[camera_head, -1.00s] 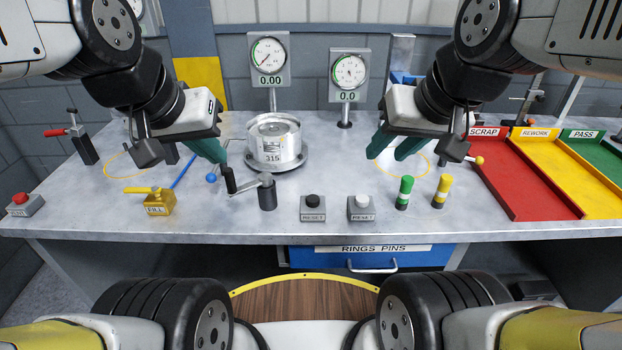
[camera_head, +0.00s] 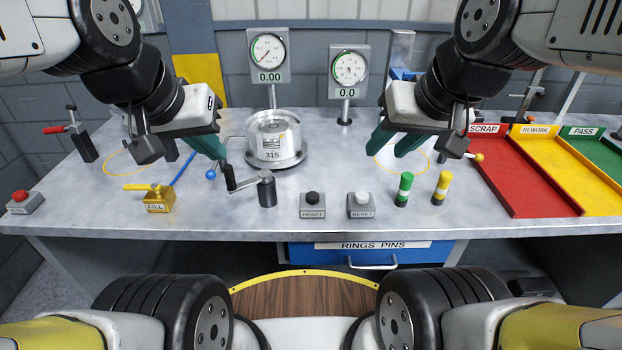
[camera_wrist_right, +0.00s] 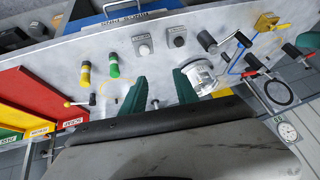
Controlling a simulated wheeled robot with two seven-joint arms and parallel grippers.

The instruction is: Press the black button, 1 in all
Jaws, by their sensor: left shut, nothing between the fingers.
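The black button (camera_head: 312,197) stands raised on a small grey box labelled RESET near the table's front edge. It also shows in the right wrist view (camera_wrist_right: 179,41). My left gripper (camera_head: 222,155) is shut and empty, above the table just left of the clear-topped cylinder and behind the black crank handle, to the left of and behind the button. My right gripper (camera_head: 386,150) is open and empty above the table, to the right of and behind the button. Its two green fingers stand apart in the right wrist view (camera_wrist_right: 158,90).
A white button (camera_head: 361,197) on a matching RESET box is right beside the black one. A crank (camera_head: 266,188) stands left of it. Green (camera_head: 403,190) and yellow (camera_head: 441,188) posts stand to the right. The clear-topped cylinder (camera_head: 275,155) sits behind. The red button box (camera_head: 22,203) is far left.

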